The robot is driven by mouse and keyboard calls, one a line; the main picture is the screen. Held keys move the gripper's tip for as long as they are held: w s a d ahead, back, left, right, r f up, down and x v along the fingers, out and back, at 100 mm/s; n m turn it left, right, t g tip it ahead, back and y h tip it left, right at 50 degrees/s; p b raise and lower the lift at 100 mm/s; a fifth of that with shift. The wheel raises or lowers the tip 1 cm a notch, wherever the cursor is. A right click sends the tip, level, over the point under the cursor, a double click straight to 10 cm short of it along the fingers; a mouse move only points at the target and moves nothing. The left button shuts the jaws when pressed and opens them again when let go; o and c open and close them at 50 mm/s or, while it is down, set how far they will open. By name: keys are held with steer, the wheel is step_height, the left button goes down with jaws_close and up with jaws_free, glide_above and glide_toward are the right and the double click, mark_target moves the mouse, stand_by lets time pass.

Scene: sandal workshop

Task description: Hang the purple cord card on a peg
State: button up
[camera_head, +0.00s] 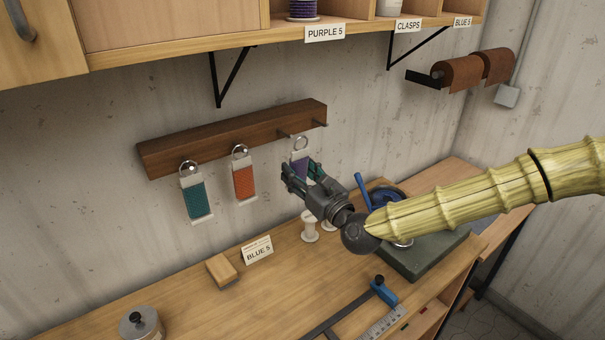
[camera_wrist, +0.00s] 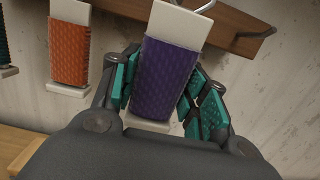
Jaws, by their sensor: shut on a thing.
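The purple cord card (camera_head: 299,160) is a white card wound with purple cord, with a metal ring at its top. My gripper (camera_head: 300,172) is shut on it, in front of the wall below the dark wooden peg rail (camera_head: 232,137). In the wrist view the purple card (camera_wrist: 166,75) stands between the teal finger pads, slightly tilted. Two bare pegs show on the rail's right part, one (camera_head: 284,134) just left of the ring and one (camera_head: 320,123) to its right. The ring appears apart from both; its depth is hard to tell.
A teal card (camera_head: 193,196) and an orange card (camera_head: 243,181) hang on pegs to the left. A shelf (camera_head: 180,50) runs above.

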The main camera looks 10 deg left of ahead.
steer(key=w+a+f+b, duration=0.1)
steer(key=w+a, duration=0.3)
steer(key=a, duration=0.1)
steer(key=shift+w+f, duration=0.15)
steer(key=shift+w, duration=0.25)
stand_by(0.8)
stand_by(0.5)
steer(key=o, duration=1.1)
